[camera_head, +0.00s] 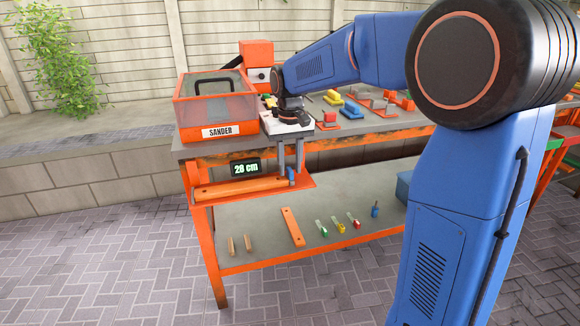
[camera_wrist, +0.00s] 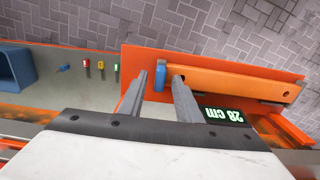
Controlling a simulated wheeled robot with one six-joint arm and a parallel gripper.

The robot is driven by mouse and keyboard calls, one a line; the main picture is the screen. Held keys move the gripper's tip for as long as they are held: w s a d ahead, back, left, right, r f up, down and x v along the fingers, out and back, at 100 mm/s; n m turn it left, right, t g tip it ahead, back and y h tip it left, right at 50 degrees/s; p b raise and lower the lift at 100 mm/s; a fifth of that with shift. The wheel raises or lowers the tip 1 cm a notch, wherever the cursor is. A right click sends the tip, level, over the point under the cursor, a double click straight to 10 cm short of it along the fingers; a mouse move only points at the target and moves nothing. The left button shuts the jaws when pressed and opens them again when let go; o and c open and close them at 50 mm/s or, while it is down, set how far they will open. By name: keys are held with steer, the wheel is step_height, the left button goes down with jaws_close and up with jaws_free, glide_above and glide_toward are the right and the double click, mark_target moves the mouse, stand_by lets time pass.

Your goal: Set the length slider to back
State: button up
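The length slider is a small blue block (camera_head: 291,174) at the right end of an orange bar (camera_head: 245,187) on the ledge at the front of the orange workbench. In the wrist view the blue slider (camera_wrist: 161,76) stands against the bar's end (camera_wrist: 225,80). My gripper (camera_head: 291,181) points down at it. Its two grey fingers are apart, one on each side of the slider, and it also shows in the wrist view (camera_wrist: 160,78). Gaps seem to remain between fingers and slider; contact is unclear. The display (camera_head: 245,168) reads 28 cm.
The sander box (camera_head: 215,103) stands on the bench top left of my wrist. Several coloured parts (camera_head: 352,110) lie on the top to the right. The lower shelf holds a loose orange plank (camera_head: 292,227), small tools (camera_head: 338,224) and a blue bin (camera_head: 403,187).

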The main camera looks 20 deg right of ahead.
mark_target(307, 179)
steer(key=shift+f, duration=0.2)
jaws_close()
steer(key=shift+d, duration=2.8)
jaws_free()
steer(key=shift+r, duration=0.1)
